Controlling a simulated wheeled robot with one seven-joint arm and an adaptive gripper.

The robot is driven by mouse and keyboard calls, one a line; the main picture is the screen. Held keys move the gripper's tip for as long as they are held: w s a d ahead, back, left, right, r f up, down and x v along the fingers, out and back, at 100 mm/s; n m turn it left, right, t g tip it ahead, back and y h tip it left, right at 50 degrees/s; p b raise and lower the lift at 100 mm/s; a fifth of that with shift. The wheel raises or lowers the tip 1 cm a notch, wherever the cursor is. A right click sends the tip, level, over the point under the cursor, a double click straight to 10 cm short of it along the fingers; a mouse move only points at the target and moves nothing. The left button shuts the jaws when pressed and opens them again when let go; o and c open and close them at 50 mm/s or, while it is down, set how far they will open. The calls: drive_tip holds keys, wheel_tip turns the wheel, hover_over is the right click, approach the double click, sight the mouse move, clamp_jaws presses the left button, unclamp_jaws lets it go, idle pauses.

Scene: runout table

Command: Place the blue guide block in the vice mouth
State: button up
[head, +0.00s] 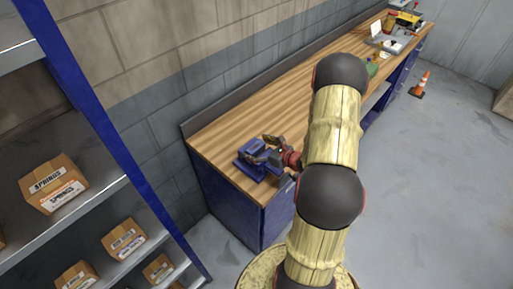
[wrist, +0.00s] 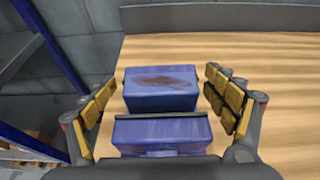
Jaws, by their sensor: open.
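The blue vice (head: 246,160) stands on the near end of the wooden bench, partly hidden by my gripper (head: 266,149). In the wrist view, my gripper (wrist: 162,97) is open, its yellow-padded fingers apart on either side of blue bodies. The farther blue body (wrist: 150,98) has a brown patch on its flat top. The nearer blue body (wrist: 160,136) has a dark strip along its upper edge. Only a narrow gap shows between them. I cannot tell which blue part is the guide block, or whether it sits in the vice mouth. No finger clearly touches either body.
The bench top (head: 225,130) is clear around the vice; trays and small items (head: 395,40) lie at its far end. A blue-framed shelf with cardboard boxes (head: 52,183) stands at the left. An orange cone (head: 420,84) stands on the floor.

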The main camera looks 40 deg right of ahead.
drive_tip(key=shift+r, duration=0.1)
drive_tip(key=shift+s+r, duration=0.15)
drive_tip(key=shift+s, duration=0.1)
drive_tip(key=a+v, duration=0.1)
drive_tip(key=v, duration=1)
drive_tip(key=a+r+n+g+y, duration=0.25)
drive_tip(key=a+r+n, duration=0.3)
drive_tip(key=a, duration=0.35)
drive_tip(key=a+r+n+g+y, duration=0.2)
drive_tip(key=a+r+n+g, duration=0.15)
drive_tip(key=a+n, duration=0.4)
drive_tip(key=a+r+n+g+y, duration=0.2)
drive_tip(key=a+r+n, duration=0.3)
drive_tip(key=a, duration=0.4)
drive_tip(key=s+a+r+n+h, duration=0.5)
drive_tip(key=s+r+n, duration=0.5)
drive_tip(key=n, duration=0.7)
wheel_tip(320, 180, up, 3)
drive_tip(key=shift+s+a+f+h, duration=0.1)
drive_tip(key=shift+s+a+h, duration=0.2)
drive_tip(key=shift+h, duration=0.95)
